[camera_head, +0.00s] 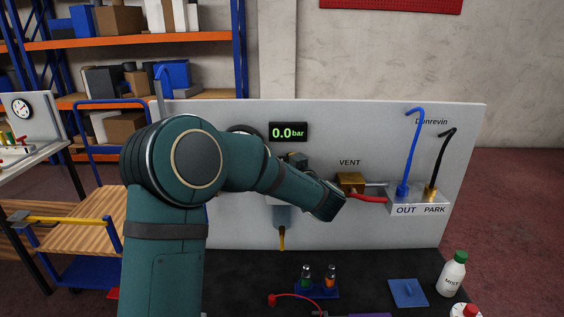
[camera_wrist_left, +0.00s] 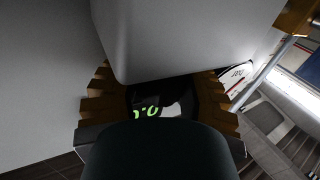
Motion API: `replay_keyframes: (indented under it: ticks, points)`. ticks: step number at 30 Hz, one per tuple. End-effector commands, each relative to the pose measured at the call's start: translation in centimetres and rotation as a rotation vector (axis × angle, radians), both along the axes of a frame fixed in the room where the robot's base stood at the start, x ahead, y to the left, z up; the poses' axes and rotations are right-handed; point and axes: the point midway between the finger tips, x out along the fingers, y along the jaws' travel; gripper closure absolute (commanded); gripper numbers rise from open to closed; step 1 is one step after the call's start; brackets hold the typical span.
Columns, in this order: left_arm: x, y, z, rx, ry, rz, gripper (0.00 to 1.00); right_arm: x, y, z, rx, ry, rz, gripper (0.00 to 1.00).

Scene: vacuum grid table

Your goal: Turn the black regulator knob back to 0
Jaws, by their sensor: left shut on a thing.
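The display (camera_head: 288,132) on the grey panel (camera_head: 370,135) reads 0.0 bar. My left arm crosses in front of the regulator (camera_head: 283,215) and hides much of it, so the knob cannot be made out in the head view. In the left wrist view, the ridged brown fingers of my left gripper (camera_wrist_left: 158,95) stand on both sides of a dark part, which appears to be the black knob (camera_wrist_left: 178,100). The gripper is shut on it. Green digits show beside it. The knob's angle and any marks on it are hidden. My right gripper is not in view.
Two small fittings in a blue holder (camera_head: 317,292), a blue plate (camera_head: 408,292) and a white bottle (camera_head: 454,274) stand on the dark table.

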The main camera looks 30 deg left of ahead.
Motion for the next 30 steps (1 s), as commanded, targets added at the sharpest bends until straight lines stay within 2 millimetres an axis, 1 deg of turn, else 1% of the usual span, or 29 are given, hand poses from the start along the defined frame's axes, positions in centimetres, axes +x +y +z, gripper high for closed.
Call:
replay_keyframes:
  ticks: [1, 2, 3, 11, 14, 16, 20, 27, 30]
  points:
    - [0.0, 0.1, 0.0, 0.000, 0.000, 0.001, 0.94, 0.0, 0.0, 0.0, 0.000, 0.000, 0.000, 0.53]
    - [0.0, 0.1, 0.0, -0.001, -0.001, 0.001, 0.45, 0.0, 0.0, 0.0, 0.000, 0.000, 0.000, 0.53]
    - [0.0, 0.1, 0.0, 0.000, 0.000, 0.001, 0.42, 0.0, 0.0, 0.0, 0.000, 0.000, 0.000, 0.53]
    - [0.0, 0.0, 0.0, 0.000, 0.000, -0.001, 0.42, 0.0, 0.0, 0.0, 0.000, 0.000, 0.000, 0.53]
    - [-0.2, -0.3, 0.0, 0.000, -0.001, -0.002, 0.42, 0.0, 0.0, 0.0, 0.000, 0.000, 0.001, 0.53]
    - [-0.5, -1.0, 0.0, -0.001, 0.000, -0.004, 0.42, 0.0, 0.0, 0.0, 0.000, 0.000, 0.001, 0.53]
    - [-1.6, -2.8, 0.0, 0.000, -0.001, -0.006, 0.42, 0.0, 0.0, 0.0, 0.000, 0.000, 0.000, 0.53]
    - [-4.1, -7.0, 0.0, 0.000, 0.000, -0.004, 0.42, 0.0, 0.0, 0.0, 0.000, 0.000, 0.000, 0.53]
    - [-5.0, -8.4, 0.0, 0.000, -0.001, -0.003, 0.42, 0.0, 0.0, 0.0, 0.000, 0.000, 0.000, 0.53]
